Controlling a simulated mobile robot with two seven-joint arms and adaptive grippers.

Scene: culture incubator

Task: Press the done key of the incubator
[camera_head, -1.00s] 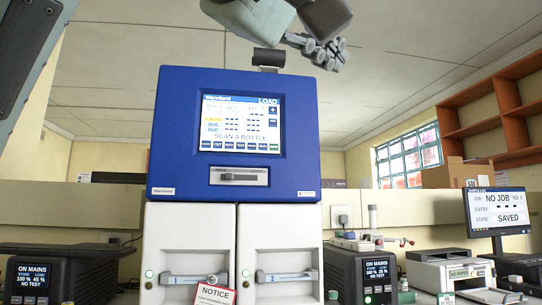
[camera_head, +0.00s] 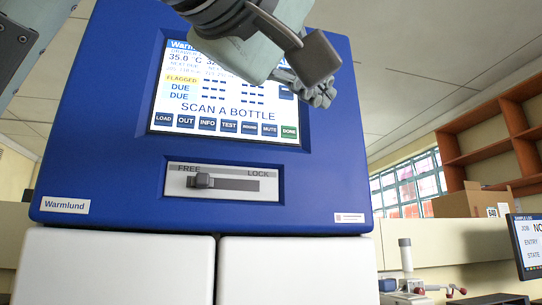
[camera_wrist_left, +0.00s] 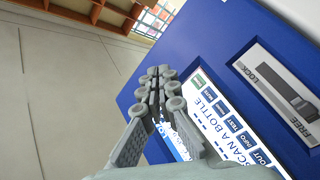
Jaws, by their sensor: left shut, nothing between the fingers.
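The incubator (camera_head: 110,150) is a blue unit with a lit screen (camera_head: 215,108) reading SCAN A BOTTLE. The green DONE key (camera_head: 289,132) is at the right end of the screen's bottom key row; the green key also shows in the left wrist view (camera_wrist_left: 198,82). My left gripper (camera_head: 322,94) is shut and empty, up and to the right of the DONE key in the head view. Its fingertips (camera_wrist_left: 163,82) lie left of the key in the wrist view; I cannot tell that they touch anything. My arm hides the screen's upper right. My right gripper is not in view.
Below the screen a slider (camera_head: 203,181) stands at the FREE end of its slot. White doors (camera_head: 115,265) are underneath. A monitor (camera_head: 530,240), a cardboard box (camera_head: 470,203) and an orange shelf (camera_head: 520,130) are on the right.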

